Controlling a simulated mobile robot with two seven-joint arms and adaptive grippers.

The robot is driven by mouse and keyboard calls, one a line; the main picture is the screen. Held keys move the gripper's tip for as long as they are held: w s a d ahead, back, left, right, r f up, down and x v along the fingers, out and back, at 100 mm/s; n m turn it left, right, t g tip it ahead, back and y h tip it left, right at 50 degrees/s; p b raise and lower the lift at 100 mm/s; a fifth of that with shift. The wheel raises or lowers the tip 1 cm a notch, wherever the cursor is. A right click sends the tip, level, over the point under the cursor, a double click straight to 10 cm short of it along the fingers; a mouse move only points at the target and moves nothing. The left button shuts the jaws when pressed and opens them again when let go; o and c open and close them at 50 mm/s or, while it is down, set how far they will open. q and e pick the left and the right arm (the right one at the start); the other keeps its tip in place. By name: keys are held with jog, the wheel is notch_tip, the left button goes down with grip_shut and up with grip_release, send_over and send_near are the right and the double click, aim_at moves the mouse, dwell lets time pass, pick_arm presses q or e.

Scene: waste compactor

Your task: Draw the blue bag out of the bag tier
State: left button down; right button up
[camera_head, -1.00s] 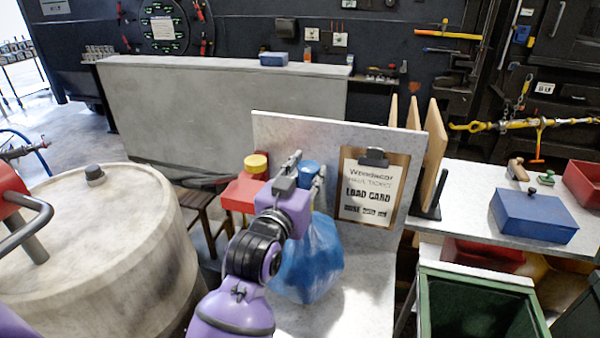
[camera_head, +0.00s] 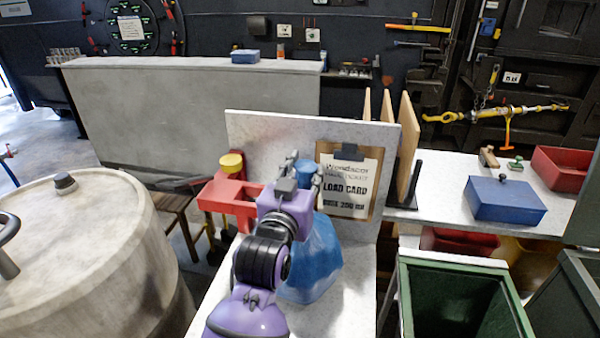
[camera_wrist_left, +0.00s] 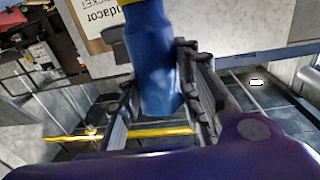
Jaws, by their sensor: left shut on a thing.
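The blue bag (camera_head: 318,262) stands upright on or just above the grey bench, with a narrow neck. My left gripper (camera_head: 303,172) is shut on the bag's neck. In the left wrist view the blue neck (camera_wrist_left: 155,65) lies between the two dark fingers (camera_wrist_left: 160,100). The red bag tier (camera_head: 222,197) with its yellow cap is left of my gripper. Its slotted jaw shows, and the neck looks to be to the right of it. My gripper and arm hide part of the bag and the space beside the jaw. My right gripper is not in view.
A grey upright panel (camera_head: 270,135) with a clipboard load card (camera_head: 346,187) stands close behind the bag. A big pale drum (camera_head: 90,250) is at left. A green bin (camera_head: 405,300) is at lower right. A blue box (camera_head: 506,200) sits on the right-hand bench.

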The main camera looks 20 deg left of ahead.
pick_arm(q)
jog(key=shift+s+f, duration=0.1)
jog(key=shift+f, duration=0.1)
dwell(0.7)
jog(key=c, duration=1.2)
grip_release()
jog(key=shift+f, duration=0.1)
